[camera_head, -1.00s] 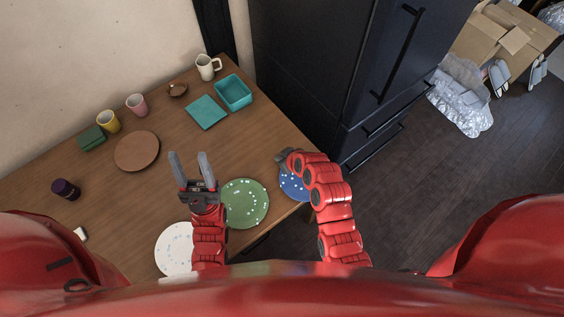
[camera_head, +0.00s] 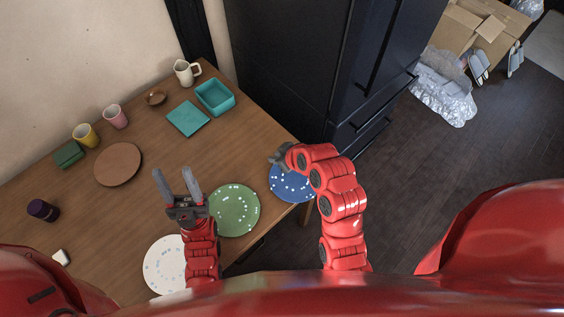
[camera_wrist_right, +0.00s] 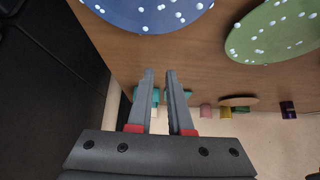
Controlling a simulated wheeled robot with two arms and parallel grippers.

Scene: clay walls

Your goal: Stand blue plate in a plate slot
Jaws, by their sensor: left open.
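The blue plate (camera_head: 289,184) with white dots lies flat near the right edge of the wooden table, partly hidden by my right arm in the head view. It also shows at the top of the right wrist view (camera_wrist_right: 150,10). My right gripper (camera_head: 277,158) is at the plate's far side in the head view. In the right wrist view, its fingers (camera_wrist_right: 160,75) are slightly apart, with nothing between them, and appear short of the blue rim. My left gripper (camera_head: 177,178) is open and empty, left of the green plate. I cannot make out a plate slot.
The green plate (camera_head: 236,211) lies left of the blue one; a white plate (camera_head: 163,262) is partly under my left arm. A brown round mat (camera_head: 118,164), teal bin (camera_head: 215,97), teal square (camera_head: 187,118), cups and a pitcher (camera_head: 186,73) stand farther back. A dark cabinet (camera_head: 285,65) borders the table.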

